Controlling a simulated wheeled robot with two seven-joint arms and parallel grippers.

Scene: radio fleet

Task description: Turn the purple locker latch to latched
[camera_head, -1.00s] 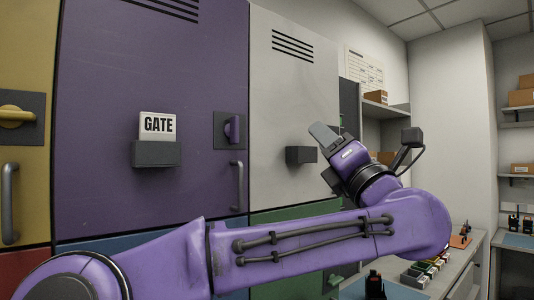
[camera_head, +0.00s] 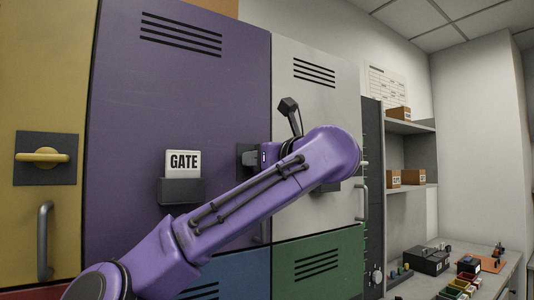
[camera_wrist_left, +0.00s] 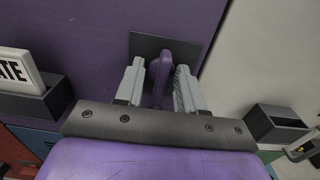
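The purple locker (camera_head: 130,120) has a purple latch handle on a dark square plate near its right edge. In the head view my left gripper (camera_head: 250,158) is at this plate and hides most of the latch. In the left wrist view the purple latch handle (camera_wrist_left: 160,76) stands out from its dark plate (camera_wrist_left: 190,50). The two grey fingers of my left gripper (camera_wrist_left: 158,90) are open, one on each side of the handle. A gap shows at the left finger; the right finger looks very close to the handle, contact unclear. My right gripper is out of view.
A GATE card (camera_head: 183,163) stands in a dark holder (camera_head: 182,191) left of the latch. A yellow locker (camera_head: 50,90) with a horizontal latch (camera_head: 43,157) is at the left, a grey locker (camera_head: 315,110) at the right. A bench (camera_head: 425,285) with trays stands farther right.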

